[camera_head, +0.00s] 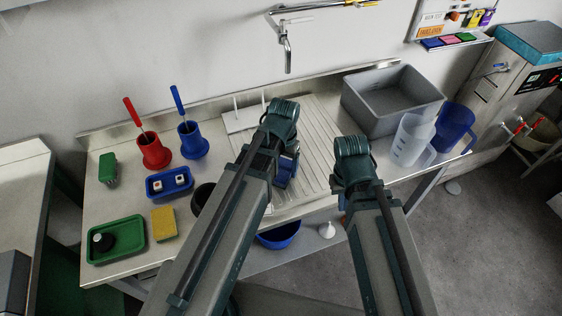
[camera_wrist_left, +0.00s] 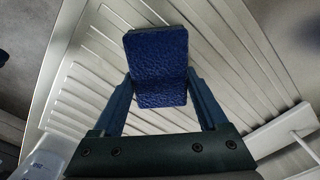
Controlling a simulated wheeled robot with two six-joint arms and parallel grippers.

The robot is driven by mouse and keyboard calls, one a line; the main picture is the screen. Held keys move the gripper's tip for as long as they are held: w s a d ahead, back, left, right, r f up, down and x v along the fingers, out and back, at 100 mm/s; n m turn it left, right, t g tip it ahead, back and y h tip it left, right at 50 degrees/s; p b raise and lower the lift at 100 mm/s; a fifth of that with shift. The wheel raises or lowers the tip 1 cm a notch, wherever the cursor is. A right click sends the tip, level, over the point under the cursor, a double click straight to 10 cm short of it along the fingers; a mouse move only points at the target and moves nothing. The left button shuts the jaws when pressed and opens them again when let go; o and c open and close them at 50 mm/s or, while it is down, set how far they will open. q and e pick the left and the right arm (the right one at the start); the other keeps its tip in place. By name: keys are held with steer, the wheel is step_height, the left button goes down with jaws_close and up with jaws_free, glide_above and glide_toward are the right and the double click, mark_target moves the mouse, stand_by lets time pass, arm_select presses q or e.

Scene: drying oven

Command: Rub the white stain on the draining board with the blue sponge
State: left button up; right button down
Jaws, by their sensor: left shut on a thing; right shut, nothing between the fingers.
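The blue sponge (camera_wrist_left: 158,68) is between the fingers of my left gripper (camera_wrist_left: 160,98), which is shut on it. In the head view the left gripper (camera_head: 287,168) is over the ribbed draining board (camera_head: 319,128), partly covered by my arm. The board (camera_wrist_left: 235,60) also fills much of the left wrist view behind the sponge. I cannot tell whether the sponge touches it. No white stain can be made out; the sponge and arm hide part of the board. My right gripper (camera_head: 341,203) is shut and empty near the board's front right edge, mostly hidden by its arm.
A grey basin (camera_head: 393,98), a clear jug (camera_head: 410,143) and a blue jug (camera_head: 454,126) stand right. Left are red (camera_head: 153,152) and blue (camera_head: 193,142) brush holders, a blue tray (camera_head: 168,184), a yellow sponge (camera_head: 163,224) and a green tray (camera_head: 116,239). A tap (camera_head: 287,53) hangs above.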

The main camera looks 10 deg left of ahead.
mark_target(288, 177)
arm_select(q)
steer(key=shift+s+d, duration=0.25)
steer(key=shift+s, duration=0.2)
steer(key=shift+s+d, duration=0.5)
steer(key=shift+s, duration=0.2)
steer(key=shift+s+d, duration=0.5)
steer(key=shift+s, duration=0.2)
steer(key=shift+s+d+f, duration=0.1)
steer(key=shift+s+d, duration=0.4)
steer(key=shift+s, duration=0.25)
steer(key=shift+s+d, duration=0.45)
steer(key=shift+s, duration=0.25)
steer(key=shift+d, duration=0.1)
steer(key=shift+w+a, duration=0.6)
steer(key=shift+w, duration=0.25)
steer(key=shift+w+a, duration=0.55)
steer(key=shift+w, duration=0.25)
steer(key=shift+w+a, duration=0.55)
steer(key=shift+w, duration=0.2)
steer(key=shift+w+a, duration=0.5)
steer(key=shift+w, duration=0.25)
